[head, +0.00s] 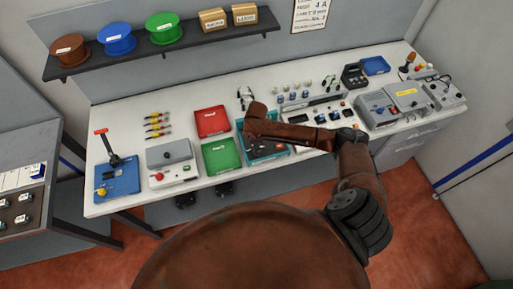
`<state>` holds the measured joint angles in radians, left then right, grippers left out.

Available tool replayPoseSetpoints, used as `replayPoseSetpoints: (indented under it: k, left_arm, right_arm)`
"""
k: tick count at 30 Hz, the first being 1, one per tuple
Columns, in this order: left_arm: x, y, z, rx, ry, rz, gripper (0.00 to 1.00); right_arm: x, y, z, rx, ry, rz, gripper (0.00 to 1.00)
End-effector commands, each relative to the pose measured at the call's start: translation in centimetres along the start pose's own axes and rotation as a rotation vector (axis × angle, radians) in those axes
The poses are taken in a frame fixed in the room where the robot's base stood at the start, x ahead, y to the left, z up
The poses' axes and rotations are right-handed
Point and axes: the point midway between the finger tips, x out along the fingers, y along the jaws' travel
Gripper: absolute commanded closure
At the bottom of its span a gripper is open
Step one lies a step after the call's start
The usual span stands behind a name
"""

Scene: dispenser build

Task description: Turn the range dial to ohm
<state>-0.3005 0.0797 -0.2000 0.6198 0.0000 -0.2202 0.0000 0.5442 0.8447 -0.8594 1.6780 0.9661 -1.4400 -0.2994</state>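I cannot make out a range dial or an ohm mark at this size. A small black device (354,75) that may be a meter stands at the back right of the white bench. A grey box with a round knob (168,153) stands at the left. My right arm comes in from the lower right and bends left across the bench. Its end, apparently my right gripper (245,97), is over the back middle, right of the red tray. Its fingers are too small to read. My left gripper is not in view.
A red tray (212,121), a green tray (221,155) and a teal tray (266,150), partly under my arm, lie mid-bench. A blue lever base (117,182) is at the left end. Grey boxes (379,108) stand at the right. A shelf of spools (116,39) hangs behind.

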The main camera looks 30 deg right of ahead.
Motion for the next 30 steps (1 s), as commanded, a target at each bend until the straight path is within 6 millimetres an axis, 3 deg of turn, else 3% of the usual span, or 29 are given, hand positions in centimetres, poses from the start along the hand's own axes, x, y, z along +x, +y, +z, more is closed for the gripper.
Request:
replayPoseSetpoints:
  k: [2, 3, 10, 21, 26, 30]
  left_arm:
    - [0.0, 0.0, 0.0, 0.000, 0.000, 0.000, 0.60]
    - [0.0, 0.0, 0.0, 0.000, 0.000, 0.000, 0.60]
    - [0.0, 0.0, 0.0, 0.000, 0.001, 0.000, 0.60]
    - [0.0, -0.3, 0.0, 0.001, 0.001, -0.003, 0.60]
    - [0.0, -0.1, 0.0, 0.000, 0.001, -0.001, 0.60]
    - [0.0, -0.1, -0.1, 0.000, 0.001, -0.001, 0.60]
  right_arm:
    - [-0.1, 0.1, 0.0, 0.000, 0.000, 0.002, 1.00]
    - [-0.1, 0.1, 0.0, 0.000, 0.000, 0.002, 0.74]
    - [-0.1, 0.1, 0.0, -0.001, 0.000, 0.001, 0.58]
    - [-0.6, 0.1, 0.0, -0.002, 0.001, 0.002, 0.58]
    - [-3.0, 0.1, 0.0, -0.002, 0.001, 0.003, 0.58]
    - [-6.1, 0.1, -0.1, -0.003, 0.002, 0.004, 0.58]
